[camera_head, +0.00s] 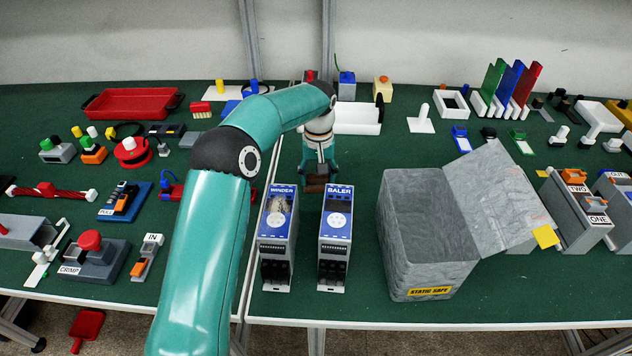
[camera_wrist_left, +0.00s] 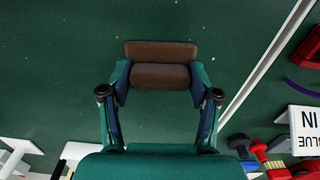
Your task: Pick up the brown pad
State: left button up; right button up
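The brown pad (camera_wrist_left: 160,75) lies between the fingertips of my left gripper (camera_wrist_left: 160,85) in the left wrist view. It shows a wider far part and a narrower near part, and both fingers appear to touch the ends of the narrower part. In the head view my left gripper (camera_head: 318,172) points down behind the two blue and white modules, with the brown pad (camera_head: 315,184) just under it. I cannot tell whether the pad rests on the green table or is slightly raised. My right gripper is not in view.
The WINDER module (camera_head: 274,235) and BALER module (camera_head: 336,235) stand just in front of the gripper. A grey open box (camera_head: 425,235) with a raised lid stands to the right. A red tray (camera_head: 132,105) sits at the back left. Green table shows around the pad.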

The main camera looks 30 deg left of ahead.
pick_arm(q)
jog(key=c, duration=0.5)
jog(key=shift+r, duration=0.75)
notch_tip(320, 180, up, 18)
jog(key=p, duration=0.6)
jog(key=shift+r, duration=0.25)
